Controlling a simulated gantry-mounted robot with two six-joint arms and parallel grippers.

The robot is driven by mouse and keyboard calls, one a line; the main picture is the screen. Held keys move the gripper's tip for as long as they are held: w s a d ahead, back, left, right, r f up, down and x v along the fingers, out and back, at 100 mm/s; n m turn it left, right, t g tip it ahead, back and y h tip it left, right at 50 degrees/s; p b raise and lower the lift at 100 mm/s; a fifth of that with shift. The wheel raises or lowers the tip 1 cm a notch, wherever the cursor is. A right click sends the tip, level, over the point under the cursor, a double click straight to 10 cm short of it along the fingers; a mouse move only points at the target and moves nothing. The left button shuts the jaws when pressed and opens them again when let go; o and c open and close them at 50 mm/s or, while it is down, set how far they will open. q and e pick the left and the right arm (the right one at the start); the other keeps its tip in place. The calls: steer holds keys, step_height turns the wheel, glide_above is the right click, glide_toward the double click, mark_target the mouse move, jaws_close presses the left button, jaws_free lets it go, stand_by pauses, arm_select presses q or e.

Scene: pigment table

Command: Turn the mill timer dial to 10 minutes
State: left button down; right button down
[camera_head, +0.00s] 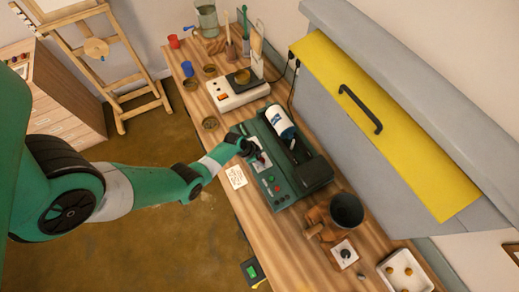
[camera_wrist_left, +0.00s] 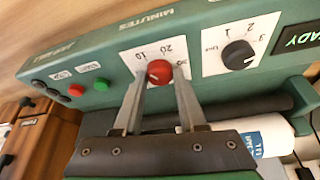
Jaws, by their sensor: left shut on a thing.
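The green mill (camera_head: 285,165) stands on the wooden table, with a white jar with a blue label (camera_head: 280,122) lying on its rollers. In the left wrist view, the red timer dial (camera_wrist_left: 159,72) sits on a white plate marked 10, 20 and 30, beside the word MINUTES. My left gripper (camera_wrist_left: 160,80) is shut on this dial, one finger on each side; it also shows over the mill's panel in the head view (camera_head: 256,155). The dial's exact setting is too small to read. My right gripper is not in view.
A black dial (camera_wrist_left: 238,54) and a READY display (camera_wrist_left: 300,38) are on the same panel. Red (camera_wrist_left: 76,90) and green (camera_wrist_left: 101,84) buttons are at its left. A dark pot (camera_head: 347,211) and a white hotplate (camera_head: 238,92) stand near the mill. A yellow-fronted hood (camera_head: 385,120) overhangs the table.

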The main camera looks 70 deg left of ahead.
arm_select(q)
steer(key=shift+m, duration=0.3)
steer(key=shift+c, duration=2.4)
jaws_free()
